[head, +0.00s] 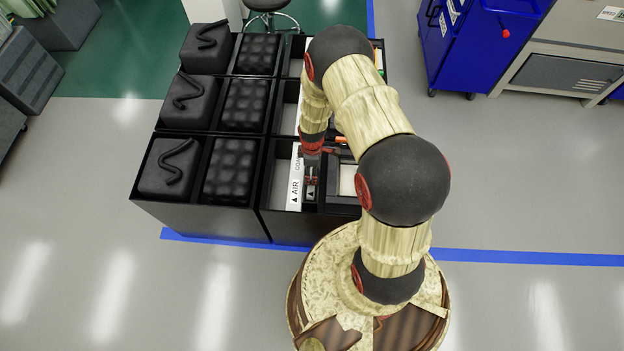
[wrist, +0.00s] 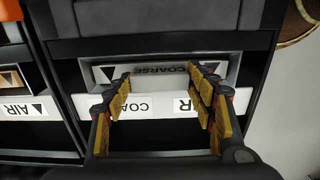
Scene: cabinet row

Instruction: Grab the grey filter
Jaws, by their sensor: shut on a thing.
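The grey filter (wrist: 85,103) is a pale grey-white frame with a white labelled edge, and it sits inside a black compartment. In the wrist view its edge runs across the middle, with "COARSE" lettering on a grey face behind. In the head view its white edge (head: 294,185) with an arrow and "AIR" shows upright beside my gripper (head: 312,178). My gripper, also in the wrist view (wrist: 162,95), is shut on the filter with its yellow-padded fingers spread apart. The fingers cover parts of the label, and the exact contact is hard to see.
Another white filter edge marked "AIR" (wrist: 15,112) lies in the neighbouring compartment. Black padded blocks (head: 232,170) fill compartments to the left. A blue cabinet (head: 470,45) stands at the back right. Open floor (head: 530,180) lies to the right.

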